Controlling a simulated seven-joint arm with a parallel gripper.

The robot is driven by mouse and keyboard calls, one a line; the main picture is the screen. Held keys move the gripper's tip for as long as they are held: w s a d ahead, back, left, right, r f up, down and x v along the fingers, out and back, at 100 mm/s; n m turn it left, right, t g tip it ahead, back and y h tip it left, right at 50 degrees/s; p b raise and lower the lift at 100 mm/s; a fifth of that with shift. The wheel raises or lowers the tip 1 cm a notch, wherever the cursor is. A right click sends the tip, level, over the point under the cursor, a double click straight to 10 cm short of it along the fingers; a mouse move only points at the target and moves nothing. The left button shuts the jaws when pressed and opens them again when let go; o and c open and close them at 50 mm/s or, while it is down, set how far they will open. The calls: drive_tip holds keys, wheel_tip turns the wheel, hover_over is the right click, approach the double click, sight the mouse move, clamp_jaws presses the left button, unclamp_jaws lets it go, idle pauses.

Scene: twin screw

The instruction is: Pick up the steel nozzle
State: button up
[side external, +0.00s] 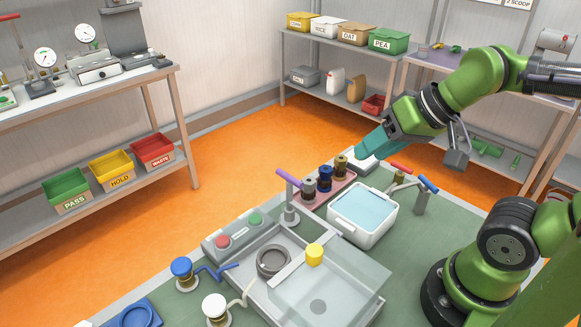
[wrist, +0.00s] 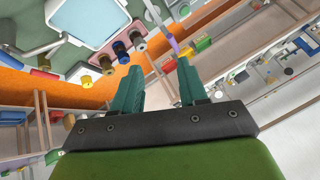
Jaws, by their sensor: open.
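The steel nozzle (side external: 309,189) is a grey, stepped piece standing upright at the near left end of a row of nozzles on a pink tray (side external: 330,190). It also shows in the wrist view (wrist: 138,41), beyond the fingers and up to the left. A blue nozzle (side external: 325,177) and a brass nozzle (side external: 341,165) stand beside it in the row. My gripper (side external: 363,152) has teal fingers, open and empty. It is above and to the right of the row, nearest the brass nozzle in the side view. The fingers (wrist: 159,68) are apart in the wrist view.
A white tub of pale blue liquid (side external: 362,212) stands right beside the tray. A purple-handled tap (side external: 289,187) rises close to the steel nozzle. Red and blue handled taps (side external: 422,192) stand to the right. A button box (side external: 233,232) and a clear-covered basin (side external: 325,290) lie in front.

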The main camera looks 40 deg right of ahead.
drive_tip(key=shift+o, duration=0.6)
